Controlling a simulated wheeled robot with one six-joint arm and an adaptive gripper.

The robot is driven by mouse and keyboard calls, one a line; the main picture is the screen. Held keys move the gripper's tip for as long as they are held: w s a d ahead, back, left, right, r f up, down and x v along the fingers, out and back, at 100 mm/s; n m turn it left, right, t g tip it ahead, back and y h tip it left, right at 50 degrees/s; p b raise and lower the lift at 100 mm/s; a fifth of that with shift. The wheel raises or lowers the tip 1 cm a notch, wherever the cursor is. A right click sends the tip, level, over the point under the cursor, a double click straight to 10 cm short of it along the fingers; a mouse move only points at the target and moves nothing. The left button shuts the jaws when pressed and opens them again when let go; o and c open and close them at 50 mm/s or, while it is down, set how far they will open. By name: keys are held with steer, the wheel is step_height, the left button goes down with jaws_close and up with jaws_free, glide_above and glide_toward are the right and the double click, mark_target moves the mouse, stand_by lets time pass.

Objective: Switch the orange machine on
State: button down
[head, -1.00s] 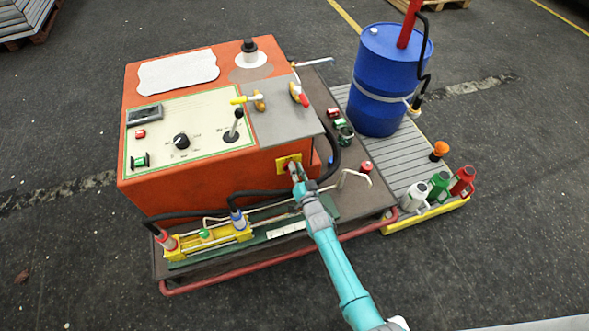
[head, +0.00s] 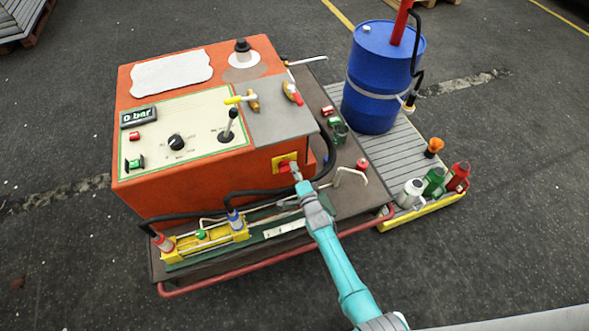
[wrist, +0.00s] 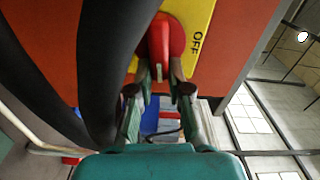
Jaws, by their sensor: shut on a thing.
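The orange machine (head: 190,167) stands on a dark base plate, with its control panel on top. Its display (head: 138,116) is lit and reads "0 bar". On its front face is a yellow switch plate (head: 279,161) with a red rotary handle (head: 288,165). In the wrist view, the red handle (wrist: 166,40) stands in front of the yellow plate (wrist: 200,22), where "OFF" is readable to its right. My gripper (wrist: 159,74) is shut on the handle's near end, one finger on each side. My gripper also shows at the switch in the head view (head: 296,174).
Black hoses (wrist: 105,60) run close to the left of my gripper. A bent metal handle (head: 350,172) stands to its right. A yellow cylinder assembly (head: 210,242) lies below the front face. A blue drum (head: 378,85) and several cans stand on the right-hand pallet.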

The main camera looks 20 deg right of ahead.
steer(key=shift+f+m, duration=0.2)
steer(key=shift+m, duration=0.7)
steer(key=c, duration=1.1)
jaws_free()
steer(key=shift+d, duration=0.1)
steer(key=shift+s, duration=0.1)
steer(key=s, duration=1.2)
